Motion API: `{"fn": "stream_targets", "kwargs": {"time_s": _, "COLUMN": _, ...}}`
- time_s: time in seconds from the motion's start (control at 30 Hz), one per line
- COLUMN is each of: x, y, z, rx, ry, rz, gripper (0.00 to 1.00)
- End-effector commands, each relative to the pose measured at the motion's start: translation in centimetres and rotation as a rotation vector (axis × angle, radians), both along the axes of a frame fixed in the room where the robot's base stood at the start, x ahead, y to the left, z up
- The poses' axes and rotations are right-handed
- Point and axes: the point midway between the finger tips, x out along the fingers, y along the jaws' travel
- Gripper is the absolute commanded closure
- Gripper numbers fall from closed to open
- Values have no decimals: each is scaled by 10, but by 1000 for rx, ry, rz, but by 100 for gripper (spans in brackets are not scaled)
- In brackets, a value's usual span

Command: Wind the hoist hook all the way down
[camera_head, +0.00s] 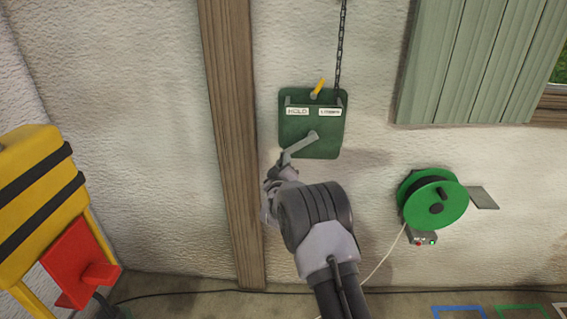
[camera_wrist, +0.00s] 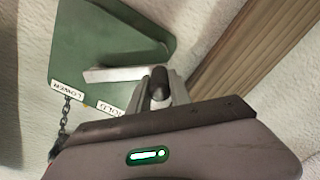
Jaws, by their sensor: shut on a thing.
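A green hoist plate (camera_head: 329,122) is fixed to the white wall and also shows upside down in the wrist view (camera_wrist: 95,35). It carries a yellow lever (camera_head: 319,88) tilted to the right, towards the label that reads LOWER (camera_wrist: 68,86); the HOLD label (camera_head: 298,111) is on the left. A grey crank (camera_head: 299,146) points down-left from the plate's middle. My gripper (camera_head: 280,166) is shut on the crank's dark handle (camera_wrist: 160,82), which stands between the fingers. A dark chain (camera_head: 341,40) runs up out of view. The hook is not in view.
A wooden post (camera_head: 232,130) stands close left of my gripper. A green cable reel (camera_head: 436,199) hangs at the right, below a shutter (camera_head: 465,70). A yellow and black stand (camera_head: 38,190) with a red part (camera_head: 80,262) is at the left. A cable lies along the floor.

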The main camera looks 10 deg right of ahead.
Motion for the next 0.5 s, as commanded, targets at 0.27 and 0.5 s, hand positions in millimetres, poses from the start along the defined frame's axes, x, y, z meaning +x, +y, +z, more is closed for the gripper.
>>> {"fn": "stream_targets", "kwargs": {"time_s": 0.27, "x": -6, "y": -21, "z": -27, "rx": -248, "ry": 72, "rz": -1, "gripper": 100}}
{"fn": "stream_targets", "kwargs": {"time_s": 0.5, "x": -12, "y": -42, "z": -41, "rx": -462, "ry": 133, "rz": -2, "gripper": 100}}
